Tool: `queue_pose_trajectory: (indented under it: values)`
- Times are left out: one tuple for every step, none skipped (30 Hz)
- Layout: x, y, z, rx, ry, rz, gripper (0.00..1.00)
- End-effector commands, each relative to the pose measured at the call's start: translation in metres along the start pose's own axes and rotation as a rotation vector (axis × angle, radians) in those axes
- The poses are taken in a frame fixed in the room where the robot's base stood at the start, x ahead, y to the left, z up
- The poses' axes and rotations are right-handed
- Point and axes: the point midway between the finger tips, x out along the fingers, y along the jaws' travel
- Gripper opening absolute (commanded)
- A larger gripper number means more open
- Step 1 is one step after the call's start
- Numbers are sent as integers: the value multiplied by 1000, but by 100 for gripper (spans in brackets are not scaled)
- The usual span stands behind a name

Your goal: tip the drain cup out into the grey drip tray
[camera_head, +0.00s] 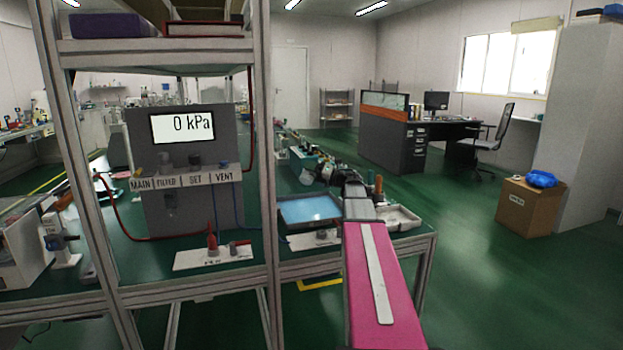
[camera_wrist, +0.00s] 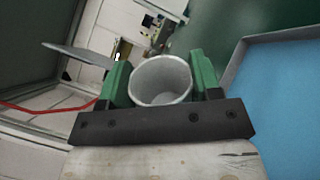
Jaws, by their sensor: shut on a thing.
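My gripper (camera_wrist: 159,76) is shut on the drain cup (camera_wrist: 160,92), a light grey round cup held between its two green fingers in the wrist view. The cup's open mouth faces the camera; the inside looks pale, and I cannot tell whether it holds liquid. In the head view my gripper (camera_head: 352,186) is over the right-hand bench, and the cup cannot be made out there. A pale grey tray (camera_head: 400,219) sits on the bench to the right of my arm, partly hidden by it.
A blue-floored tray with a grey rim (camera_head: 310,211) lies left of my arm; its blue floor (camera_wrist: 290,110) fills the wrist view's right side. A rack frame (camera_head: 262,150) with a gauge panel reading 0 kPa (camera_head: 182,128) stands left. Bottles and fittings crowd the bench behind.

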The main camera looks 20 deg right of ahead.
Motion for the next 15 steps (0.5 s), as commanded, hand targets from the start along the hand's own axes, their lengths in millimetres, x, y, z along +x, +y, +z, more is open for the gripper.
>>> queue_pose_trajectory:
  values:
    - [1,7,2,-67,11,2,36]
    - [2,10,3,-105,19,2,36]
    - [2,14,3,-152,27,2,36]
    - [2,16,4,-183,32,3,36]
    - [3,18,5,-210,37,4,36]
    - [3,21,5,-242,41,5,36]
    - [3,23,6,-262,45,5,36]
    - [4,24,6,-279,48,6,36]
    - [4,26,6,-301,51,6,36]
    - [4,27,6,-316,54,6,36]
    - [4,28,6,-333,57,6,36]
    - [4,30,5,-357,62,6,36]
    - [5,32,5,-380,66,7,36]
    - [5,34,4,-404,70,7,36]
    - [6,37,4,-442,76,7,36]
